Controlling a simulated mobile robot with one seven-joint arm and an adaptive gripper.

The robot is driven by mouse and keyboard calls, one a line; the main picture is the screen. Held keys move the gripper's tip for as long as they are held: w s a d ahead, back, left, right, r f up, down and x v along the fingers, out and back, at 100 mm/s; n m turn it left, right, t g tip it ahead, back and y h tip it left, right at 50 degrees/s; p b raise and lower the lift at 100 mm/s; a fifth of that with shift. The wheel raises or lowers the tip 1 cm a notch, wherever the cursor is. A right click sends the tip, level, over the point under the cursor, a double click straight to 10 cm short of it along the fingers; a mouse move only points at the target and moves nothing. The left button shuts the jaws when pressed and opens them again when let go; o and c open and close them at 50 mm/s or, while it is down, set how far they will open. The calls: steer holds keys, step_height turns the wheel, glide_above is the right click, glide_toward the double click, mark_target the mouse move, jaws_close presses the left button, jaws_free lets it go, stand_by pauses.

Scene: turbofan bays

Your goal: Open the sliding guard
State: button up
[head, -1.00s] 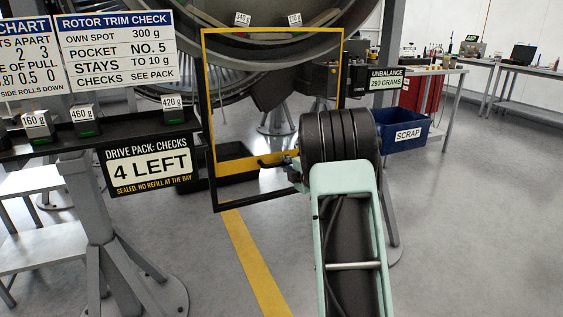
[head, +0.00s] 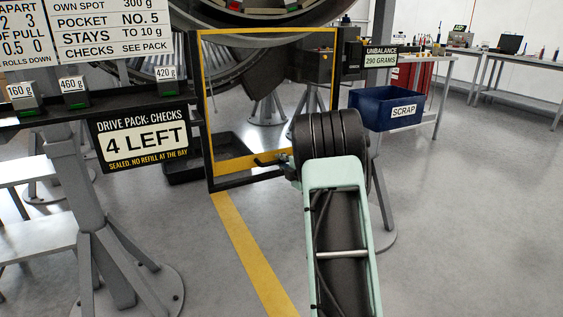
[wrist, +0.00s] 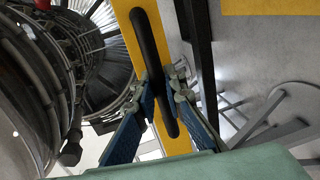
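The sliding guard is a frame with yellow and black edges (head: 204,120) and a see-through middle, standing in front of the engine in the head view. A dark bar handle (head: 268,161) sits on its lower yellow rail. In the wrist view the black handle (wrist: 152,50) runs lengthwise along the yellow rail (wrist: 128,37). My gripper (wrist: 165,97) has its two blue-padded fingers on either side of the handle, which passes between the tips. The fingers look apart; firm contact is not clear. In the head view my arm's dark wrist hides most of my gripper.
A blue scrap bin (head: 372,112) stands right of the guard. A shelf with labelled weights (head: 75,98) and a "4 left" sign (head: 145,140) are on the left, above a grey stand (head: 108,225). A yellow floor line (head: 245,250) runs forward. Open floor lies at right.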

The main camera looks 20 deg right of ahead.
steer(key=o, duration=0.5)
steer(key=shift+c, duration=0.2)
steer(key=v, duration=1.2)
